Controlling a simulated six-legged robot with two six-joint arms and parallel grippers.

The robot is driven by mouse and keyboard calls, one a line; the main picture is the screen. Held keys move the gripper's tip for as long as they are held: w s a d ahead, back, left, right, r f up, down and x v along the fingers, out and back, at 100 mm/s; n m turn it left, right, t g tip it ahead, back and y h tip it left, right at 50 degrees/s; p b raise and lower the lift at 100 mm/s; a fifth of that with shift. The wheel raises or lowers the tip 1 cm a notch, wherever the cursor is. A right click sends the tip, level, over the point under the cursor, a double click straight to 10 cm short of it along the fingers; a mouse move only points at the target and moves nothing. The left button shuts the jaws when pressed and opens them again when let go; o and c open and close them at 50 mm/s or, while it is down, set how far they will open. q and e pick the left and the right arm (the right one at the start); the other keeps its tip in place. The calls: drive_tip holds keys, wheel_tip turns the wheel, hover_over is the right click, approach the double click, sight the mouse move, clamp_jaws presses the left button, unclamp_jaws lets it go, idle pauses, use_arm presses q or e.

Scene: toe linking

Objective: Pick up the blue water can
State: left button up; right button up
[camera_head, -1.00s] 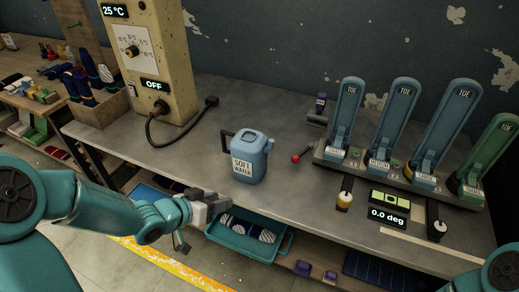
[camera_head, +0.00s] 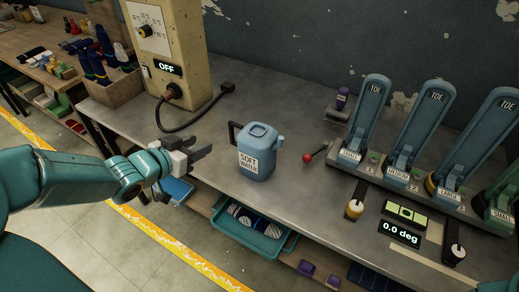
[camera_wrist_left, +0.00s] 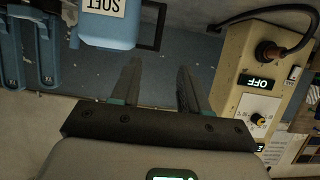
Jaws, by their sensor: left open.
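The blue water can (camera_head: 258,152), labelled "SOFT WATER", stands upright on the grey table (camera_head: 300,215), with its dark handle toward the left. My left gripper (camera_head: 205,157) is open and empty, to the left of the can and apart from it. In the left wrist view the open fingers (camera_wrist_left: 160,82) show with nothing between them. The can (camera_wrist_left: 108,25) is at the top left of that view, with its dark handle nearest the fingers. My right gripper is out of view.
A beige control box (camera_head: 170,50) with a black cable stands behind left. A red-knobbed lever (camera_head: 308,158) and a row of toe forms (camera_head: 412,120) stand to the right. A teal tray (camera_head: 250,235) sits below the table edge.

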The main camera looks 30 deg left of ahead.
use_arm(q)
drive_tip(key=b, duration=0.1)
approach(229, 130)
drive_tip(key=x, duration=0.4)
drive_tip(key=shift+w+d+f, duration=0.1)
drive_tip(key=shift+w+f, duration=0.15)
drive_tip(key=x, duration=0.6)
drive_tip(key=shift+w+f, duration=0.1)
drive_tip(key=shift+w, duration=0.1)
drive_tip(key=shift+s, duration=0.1)
clamp_jaws()
idle(0.5)
